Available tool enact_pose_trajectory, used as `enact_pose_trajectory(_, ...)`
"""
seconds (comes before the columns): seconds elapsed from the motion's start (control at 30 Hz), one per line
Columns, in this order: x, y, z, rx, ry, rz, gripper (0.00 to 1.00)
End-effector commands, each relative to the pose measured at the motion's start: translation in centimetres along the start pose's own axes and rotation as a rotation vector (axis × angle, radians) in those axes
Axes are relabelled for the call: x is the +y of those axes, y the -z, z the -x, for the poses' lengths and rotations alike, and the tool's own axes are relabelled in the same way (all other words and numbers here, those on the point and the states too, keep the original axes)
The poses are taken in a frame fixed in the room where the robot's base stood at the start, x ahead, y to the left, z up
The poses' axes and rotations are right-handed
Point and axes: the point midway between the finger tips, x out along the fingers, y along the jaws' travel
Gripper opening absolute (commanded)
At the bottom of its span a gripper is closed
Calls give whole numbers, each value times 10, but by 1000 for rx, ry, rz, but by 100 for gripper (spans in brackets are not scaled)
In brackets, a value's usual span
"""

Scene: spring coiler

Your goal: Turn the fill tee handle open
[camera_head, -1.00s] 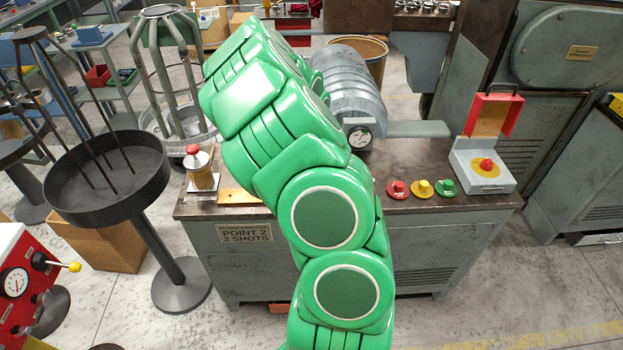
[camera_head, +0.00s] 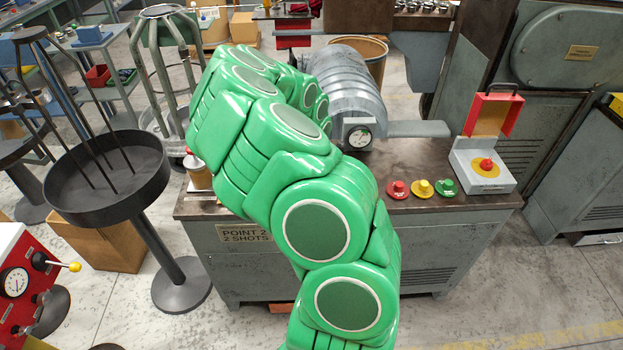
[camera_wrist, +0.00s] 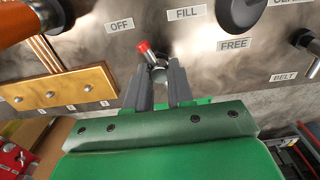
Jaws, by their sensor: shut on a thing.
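The fill tee handle (camera_wrist: 144,47), with a red tip, shows in the wrist view between the OFF label (camera_wrist: 120,26) and the FILL label (camera_wrist: 186,12). Its red end tilts up and to the left, nearer OFF. My gripper (camera_wrist: 161,70) is shut on the handle's metal part near the fingertips. In the head view my green arm hides the gripper and the handle.
A dark knob (camera_wrist: 241,12) by the FREE label and a BELT knob (camera_wrist: 305,40) are to the right. A brass strip (camera_wrist: 60,92) is at the left. In the head view, red, yellow and green buttons (camera_head: 421,188) and a gauge (camera_head: 360,138) are on the bench.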

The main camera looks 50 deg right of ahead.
Motion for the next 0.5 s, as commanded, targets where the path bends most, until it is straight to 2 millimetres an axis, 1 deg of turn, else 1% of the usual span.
enact_pose_trajectory(0.5,0,0,1,-2,-1,-493,0)
